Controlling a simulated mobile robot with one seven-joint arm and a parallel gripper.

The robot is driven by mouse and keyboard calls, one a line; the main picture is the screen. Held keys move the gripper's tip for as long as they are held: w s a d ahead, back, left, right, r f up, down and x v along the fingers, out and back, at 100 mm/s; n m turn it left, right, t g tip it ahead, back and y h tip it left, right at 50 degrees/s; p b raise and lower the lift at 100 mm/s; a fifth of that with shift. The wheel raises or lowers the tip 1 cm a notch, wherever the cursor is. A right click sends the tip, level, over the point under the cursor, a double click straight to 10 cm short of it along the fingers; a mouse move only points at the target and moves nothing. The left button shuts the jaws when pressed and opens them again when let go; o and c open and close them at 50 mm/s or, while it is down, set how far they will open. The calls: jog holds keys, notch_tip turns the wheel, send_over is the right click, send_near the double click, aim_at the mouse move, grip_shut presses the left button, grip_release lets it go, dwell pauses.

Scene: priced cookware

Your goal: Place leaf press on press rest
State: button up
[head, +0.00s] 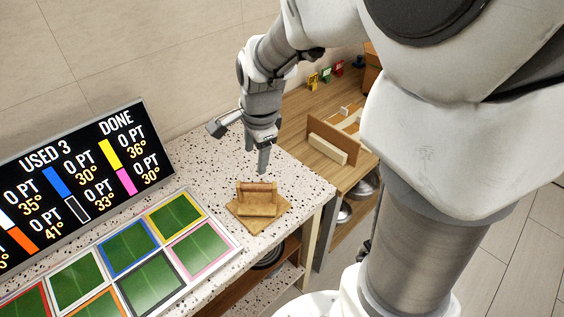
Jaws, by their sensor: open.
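The leaf press (257,188) looks like a wooden block with a reddish-brown bar handle across its top. It sits upright on a flat, square wooden board (243,221), which looks like the press rest, near the right end of the speckled counter. My gripper (256,160) points down just behind the press, open and empty, with its fingers apart from the handle. The contact between press and board is too small to see clearly.
A panel of green squares in coloured frames (125,245) lies left of the press. A black score board (75,190) stands behind it. A wooden side table (300,125) at right holds a wooden box (327,148). Speckled counter around the press is clear.

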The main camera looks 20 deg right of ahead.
jog(key=s+r+n+t, duration=0.1)
jog(key=s+r+n, duration=0.4)
jog(key=s+n, duration=0.3)
jog(key=s+d+r+n+t, duration=0.1)
jog(key=s+r+n, duration=0.4)
jog(key=s+n, duration=0.3)
jog(key=shift+s+r+t, duration=0.15)
jog(key=shift+r+t, duration=0.05)
jog(key=shift+t, duration=0.1)
dwell(0.4)
